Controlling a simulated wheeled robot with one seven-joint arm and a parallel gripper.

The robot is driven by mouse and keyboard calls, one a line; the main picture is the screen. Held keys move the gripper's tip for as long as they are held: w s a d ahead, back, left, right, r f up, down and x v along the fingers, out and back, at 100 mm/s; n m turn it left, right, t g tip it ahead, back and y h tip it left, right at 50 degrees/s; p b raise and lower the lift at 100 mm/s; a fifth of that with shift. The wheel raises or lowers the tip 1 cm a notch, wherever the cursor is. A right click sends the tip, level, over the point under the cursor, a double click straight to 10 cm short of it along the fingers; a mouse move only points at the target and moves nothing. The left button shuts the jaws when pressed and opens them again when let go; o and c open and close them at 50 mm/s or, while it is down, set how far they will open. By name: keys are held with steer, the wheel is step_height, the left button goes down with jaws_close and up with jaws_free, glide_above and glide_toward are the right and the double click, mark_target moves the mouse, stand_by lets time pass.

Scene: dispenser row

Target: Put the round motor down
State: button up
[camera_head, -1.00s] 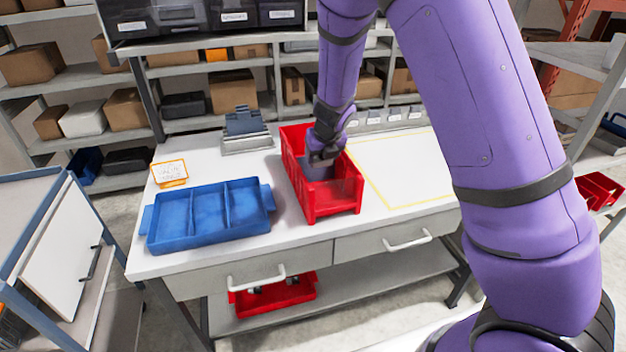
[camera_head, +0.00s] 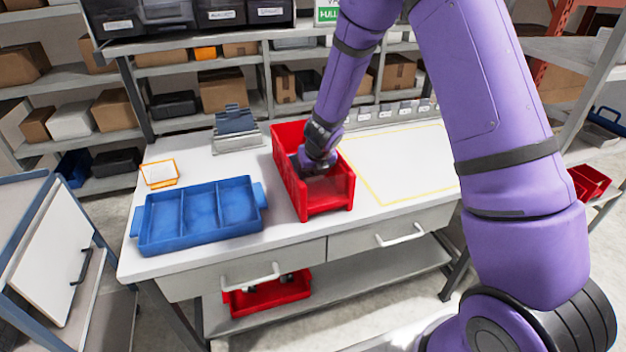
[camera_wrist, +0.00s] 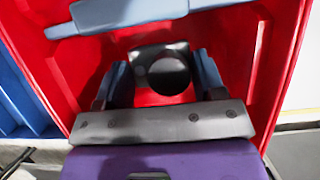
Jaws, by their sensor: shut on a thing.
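The round motor (camera_wrist: 168,74) shows in the wrist view as a dark round face on a grey body. It sits between the two blue-grey fingers of my gripper (camera_wrist: 162,66), which is shut on it. In the head view my gripper (camera_head: 316,168) reaches down into the red bin (camera_head: 330,205) on the workbench, and the motor is mostly hidden there by the gripper and wrist. The bin's red floor and walls surround the motor in the wrist view. I cannot tell whether the motor touches the floor.
A blue-grey bar (camera_wrist: 130,13) spans the bin's far part in the wrist view. A blue divided tray (camera_head: 200,215) stands left of the bin. A yellow-outlined area (camera_head: 400,165) to the right is clear. A grey stand (camera_head: 236,130) and orange-framed card (camera_head: 160,174) are behind.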

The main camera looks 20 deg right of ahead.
mark_target(313, 179)
steer(key=shift+f, duration=1.9)
steer(key=o, duration=1.1)
steer(key=shift+f, duration=0.1)
steer(key=shift+c, duration=0.2)
steer(key=v, duration=1.2)
